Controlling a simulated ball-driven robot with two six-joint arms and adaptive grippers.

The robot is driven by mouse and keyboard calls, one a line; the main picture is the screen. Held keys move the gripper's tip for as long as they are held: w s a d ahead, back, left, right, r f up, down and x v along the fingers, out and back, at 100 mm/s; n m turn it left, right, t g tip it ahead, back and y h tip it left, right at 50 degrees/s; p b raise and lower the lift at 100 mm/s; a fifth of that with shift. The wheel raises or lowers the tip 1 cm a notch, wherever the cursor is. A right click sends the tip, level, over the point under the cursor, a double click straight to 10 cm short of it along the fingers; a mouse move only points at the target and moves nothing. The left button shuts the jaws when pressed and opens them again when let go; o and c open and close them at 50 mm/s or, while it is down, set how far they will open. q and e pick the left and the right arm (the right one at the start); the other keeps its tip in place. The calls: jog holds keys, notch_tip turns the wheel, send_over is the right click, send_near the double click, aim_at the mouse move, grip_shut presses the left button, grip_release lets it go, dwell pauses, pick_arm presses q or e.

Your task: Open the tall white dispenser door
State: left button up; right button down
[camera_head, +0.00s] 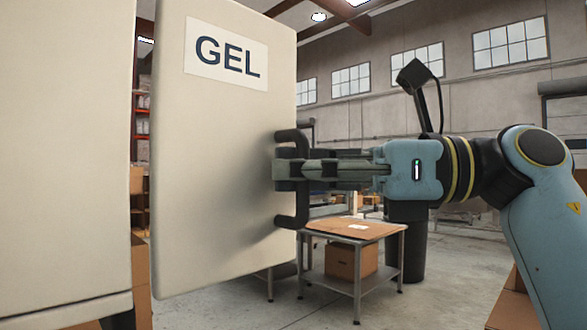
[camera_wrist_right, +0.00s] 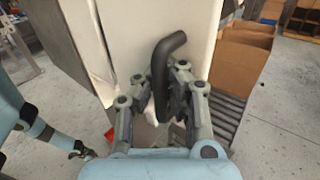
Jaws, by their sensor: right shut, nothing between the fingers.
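The tall white door (camera_head: 215,175) bears a GEL label and stands at an angle, with a gap on its left and floor showing beneath it. Its dark bracket handle (camera_head: 292,222) is on its right edge. My right gripper (camera_head: 280,170) is shut at the handle, its fingers level with the handle's middle. In the right wrist view the dark handle (camera_wrist_right: 165,65) rises in front of the fingers, against the white panel; their exact contact is unclear. My left gripper (camera_wrist_right: 78,150) shows small at the lower left there, away from the door; its jaws are too small to read.
A large white cabinet panel (camera_head: 60,150) fills the left of the head view. A low table (camera_head: 385,233) with a cardboard box (camera_head: 350,260) beneath stands beyond the door. Open cardboard boxes (camera_wrist_right: 237,70) sit on a roller conveyor (camera_wrist_right: 225,112).

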jog(key=c, duration=2)
grip_release()
jog(key=o, duration=0.4)
jog(key=shift+w+d, duration=0.15)
jog(key=shift+d, duration=0.15)
jog(key=shift+o, duration=1.3)
jog(key=shift+a, duration=0.15)
jog(key=v, duration=1.2)
